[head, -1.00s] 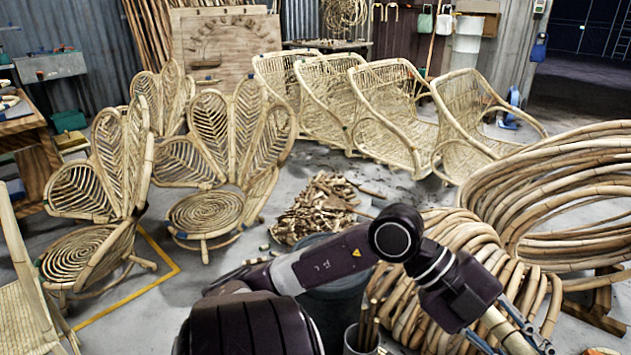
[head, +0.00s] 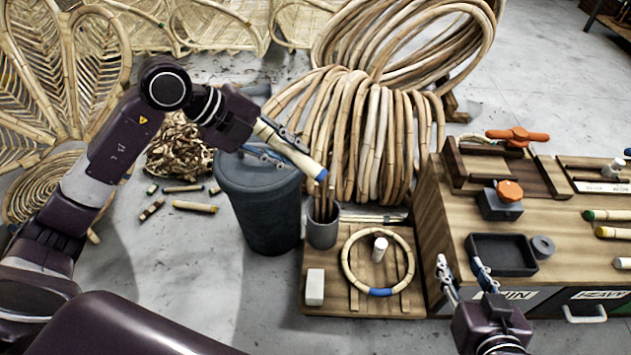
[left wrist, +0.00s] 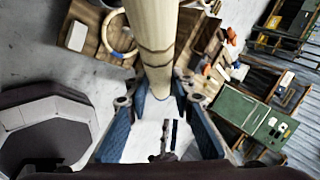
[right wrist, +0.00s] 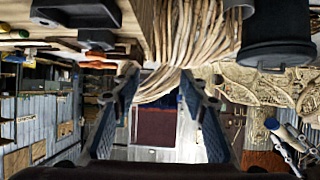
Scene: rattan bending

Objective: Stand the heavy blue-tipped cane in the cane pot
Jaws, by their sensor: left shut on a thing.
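The cane (head: 297,157) is a pale, thick stick with a blue tip (head: 321,175). My left gripper (head: 280,148) is shut on it and holds it tilted, blue tip lower and to the right, above the dark lidded bin's right side. In the left wrist view the cane (left wrist: 153,45) runs up from between the fingers. The grey cane pot (head: 322,229) stands below the blue tip, with several thin canes upright in it; tip and pot look apart. My right gripper (head: 464,268) is open and empty at the bench's front left; its fingers are apart in the right wrist view (right wrist: 163,98).
A dark bin (head: 262,205) stands left of the pot. A low wooden stand (head: 330,305) holds the pot, a cane ring (head: 345,262) and a white block (head: 315,287). Coiled rattan (head: 365,130) lies behind. A bench (head: 450,225) with a black tray (head: 502,270) is at right.

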